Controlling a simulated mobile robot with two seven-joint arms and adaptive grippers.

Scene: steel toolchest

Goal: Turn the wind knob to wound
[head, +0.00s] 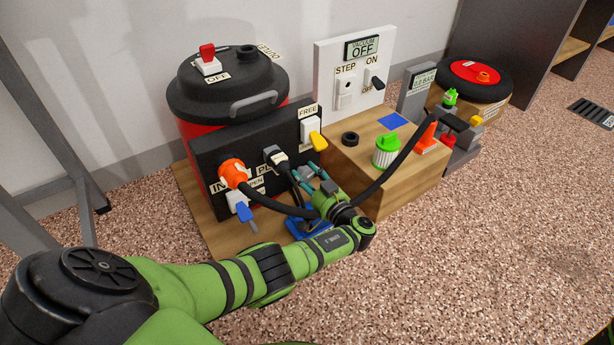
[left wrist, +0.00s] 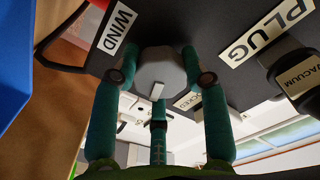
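The wind knob (left wrist: 162,72) is a grey round knob with a pale pointer mark, on the dark panel below the WIND label (left wrist: 118,27) in the left wrist view. My left gripper (left wrist: 160,62) has its teal fingers spread, with fingertips on either side of the knob; contact is unclear. A partly covered label (left wrist: 188,100) ending in "CKED" shows past the knob. My right gripper is not in view.
A PLUG label (left wrist: 268,30) and black VACUUM connector (left wrist: 300,78) are close by. An orange connector (head: 233,173), blue lever (head: 241,212) and yellow lever (head: 317,140) stick out nearby. A wooden block (head: 365,190) stands right.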

